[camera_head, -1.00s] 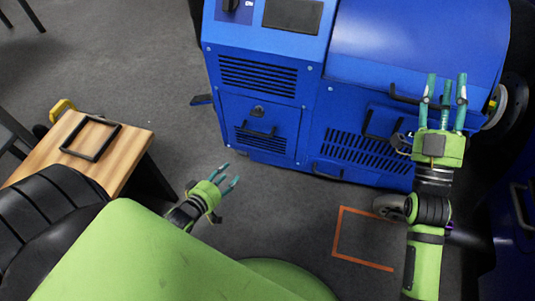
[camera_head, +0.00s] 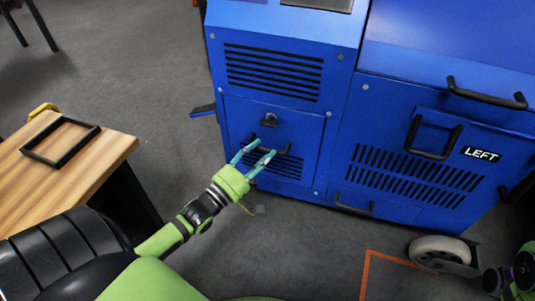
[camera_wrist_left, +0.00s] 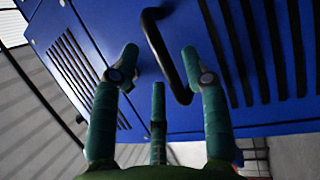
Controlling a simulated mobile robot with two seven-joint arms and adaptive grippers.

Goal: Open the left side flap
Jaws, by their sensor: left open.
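The blue machine has a flap marked LEFT (camera_head: 481,154) at right in the head view, with a black handle (camera_head: 433,137); it looks shut. Further left is a smaller blue door (camera_head: 305,130) with a latch knob (camera_head: 268,120) and a black bar handle (camera_head: 288,149); it is shut too. My left gripper (camera_head: 260,150) is open at this smaller door's handle, its fingers overlapping it in the head view. In the left wrist view, a black handle (camera_wrist_left: 165,50) runs between the spread fingers; contact is unclear. My right gripper is out of view.
A wooden table (camera_head: 90,160) with a black frame (camera_head: 60,143) stands at left. A caster wheel (camera_head: 440,250) is under the machine at right, near an orange floor line (camera_head: 366,275). The grey floor before the machine is mostly clear.

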